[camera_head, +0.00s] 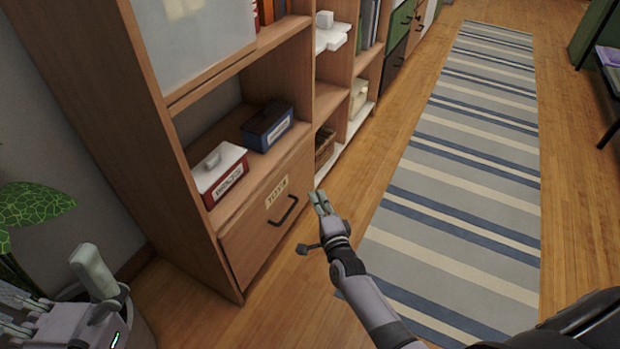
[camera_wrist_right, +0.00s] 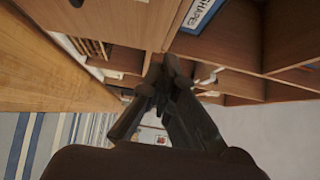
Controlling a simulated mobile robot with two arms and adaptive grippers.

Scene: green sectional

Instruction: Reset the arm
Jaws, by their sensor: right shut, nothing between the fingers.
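My right gripper (camera_head: 322,203) is shut and empty in the head view, at the end of my right arm coming from the bottom. It is in the air to the right of the bookcase's lower drawer (camera_head: 262,235) and its dark handle. In the right wrist view the dark fingers (camera_wrist_right: 162,72) come together, with nothing between them. Part of my left arm and gripper (camera_head: 95,275) shows at the lower left of the head view. Its fingers do not show clearly enough to tell their state.
A wooden bookcase (camera_head: 185,190) stands at the left. On its shelf are a red box with a white lid (camera_head: 220,175) and a blue box (camera_head: 266,128). A striped rug (camera_head: 450,190) lies on the wood floor at the right. A green plant (camera_head: 35,205) is at the far left.

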